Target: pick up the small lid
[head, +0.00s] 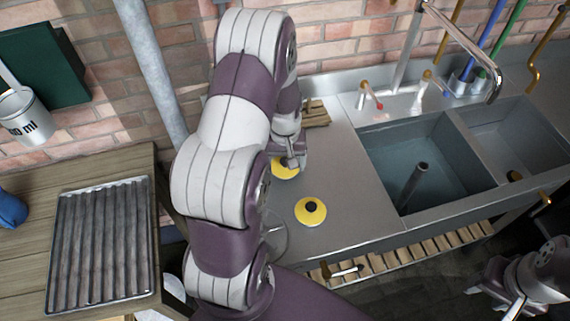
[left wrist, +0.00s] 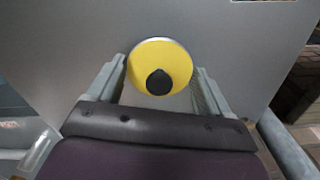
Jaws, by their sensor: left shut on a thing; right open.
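A yellow lid with a black knob (left wrist: 160,68) sits between the fingers of my left gripper (left wrist: 160,88) in the left wrist view. My left gripper (head: 289,160) is shut on this lid, which shows partly hidden in the head view (head: 284,173), at or just above the steel counter. A second yellow lid (head: 303,220) with a dark knob lies flat on the counter, nearer to me. I cannot tell surely from size which is the smaller. My right gripper (head: 508,291) is open and empty at the lower right, away from the counter.
The steel counter (head: 345,225) has a two-basin sink (head: 440,165) to the right, with taps and a tall spout. A wooden board (head: 315,116) lies behind my left gripper. A ridged metal tray (head: 100,245) rests on a wooden table at left. A slatted shelf (head: 405,253) runs below.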

